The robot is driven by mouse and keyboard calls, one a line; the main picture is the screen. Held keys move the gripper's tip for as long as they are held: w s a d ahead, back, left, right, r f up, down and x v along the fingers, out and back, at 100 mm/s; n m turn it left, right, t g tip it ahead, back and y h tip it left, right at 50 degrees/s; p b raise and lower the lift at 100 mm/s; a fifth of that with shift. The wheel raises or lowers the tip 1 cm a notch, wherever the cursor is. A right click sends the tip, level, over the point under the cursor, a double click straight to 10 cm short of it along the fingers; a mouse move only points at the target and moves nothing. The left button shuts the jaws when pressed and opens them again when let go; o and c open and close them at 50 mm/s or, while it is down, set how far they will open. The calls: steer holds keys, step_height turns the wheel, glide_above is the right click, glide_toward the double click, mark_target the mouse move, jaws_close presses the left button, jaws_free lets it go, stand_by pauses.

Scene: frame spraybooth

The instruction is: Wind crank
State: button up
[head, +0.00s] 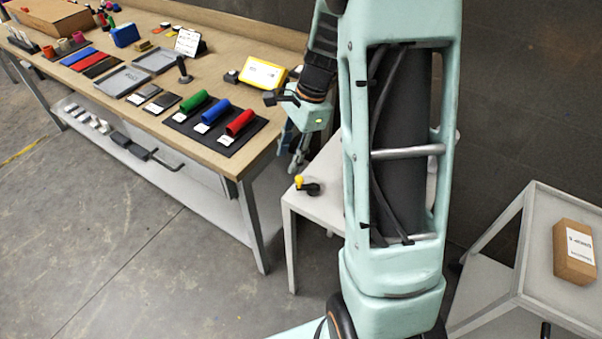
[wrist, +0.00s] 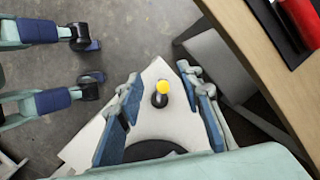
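The crank (head: 309,187) has a yellow knob and a short black arm. It stands on the corner of a small pale table (head: 326,207), and in the wrist view the crank (wrist: 161,92) shows its yellow knob from above. My gripper (head: 300,160) is above and just behind the crank in the head view. In the wrist view my gripper (wrist: 161,80) is open, with one blue-padded finger on either side of the knob and a gap on both sides. It holds nothing. Part of the small table is hidden behind my arm in the head view.
A long wooden workbench (head: 150,125) runs along the left, with green, blue and red cylinders (head: 240,122) on a dark mat and a yellow case (head: 263,73). A cart (head: 550,205) with a cardboard box (head: 573,252) stands at right. Bare floor lies front left.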

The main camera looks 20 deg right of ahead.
mark_target(300, 178)
steer(key=s+d+m+t, duration=0.3)
steer(key=d+m, duration=0.2)
steer(key=m, duration=0.9)
steer(key=shift+h, duration=0.3)
steer(key=b+x, duration=0.2)
steer(key=x, duration=0.8)
steer(key=shift+w+f, duration=0.1)
jaws_close()
